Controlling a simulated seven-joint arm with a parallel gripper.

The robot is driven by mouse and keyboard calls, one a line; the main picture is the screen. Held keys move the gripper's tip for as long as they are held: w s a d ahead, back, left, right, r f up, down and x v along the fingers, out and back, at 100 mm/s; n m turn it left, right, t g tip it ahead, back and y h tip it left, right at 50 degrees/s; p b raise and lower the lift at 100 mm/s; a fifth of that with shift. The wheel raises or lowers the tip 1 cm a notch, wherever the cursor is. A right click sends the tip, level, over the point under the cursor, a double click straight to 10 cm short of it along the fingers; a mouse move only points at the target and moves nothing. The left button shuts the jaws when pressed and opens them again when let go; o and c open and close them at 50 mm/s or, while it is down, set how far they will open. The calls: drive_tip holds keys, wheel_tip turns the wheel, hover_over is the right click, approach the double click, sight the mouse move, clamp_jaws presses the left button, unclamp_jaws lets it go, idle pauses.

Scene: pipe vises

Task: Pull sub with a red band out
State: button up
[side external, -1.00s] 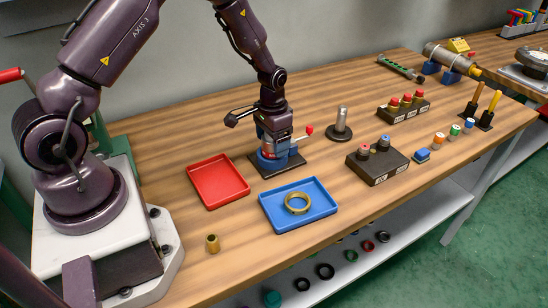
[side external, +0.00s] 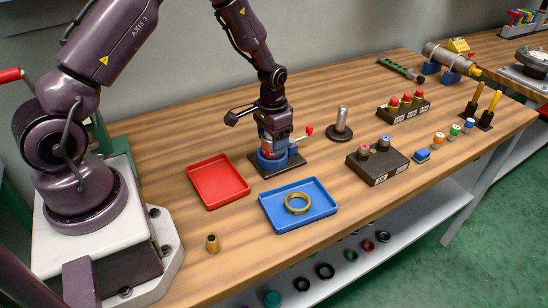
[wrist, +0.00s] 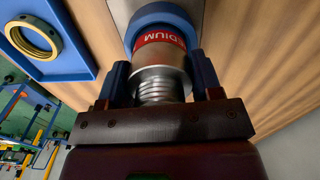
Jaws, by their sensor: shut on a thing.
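The sub with a red band (wrist: 158,41) stands in the round blue collar of the vise (wrist: 160,13) in the wrist view. Its bare metal body and threads show between my fingers, and part of a word shows on the band. My gripper (wrist: 160,80) is shut on the sub, one finger on each side. In the side view my gripper (side external: 276,133) is right above the blue vise (side external: 268,163) on its dark base plate and hides most of the sub. The sub's lower end is hidden in the vise.
A red tray (side external: 217,182) and a blue tray (side external: 266,217) holding a brass ring (side external: 297,203) lie in front. A dark block (side external: 378,168) with capped pieces and a grey post (side external: 341,120) stand to the right. A small brass piece (side external: 212,243) is near the front edge.

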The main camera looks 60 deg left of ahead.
drive_tip(key=shift+r, duration=0.45)
drive_tip(key=shift+r, duration=2.2)
drive_tip(key=shift+a, duration=0.1)
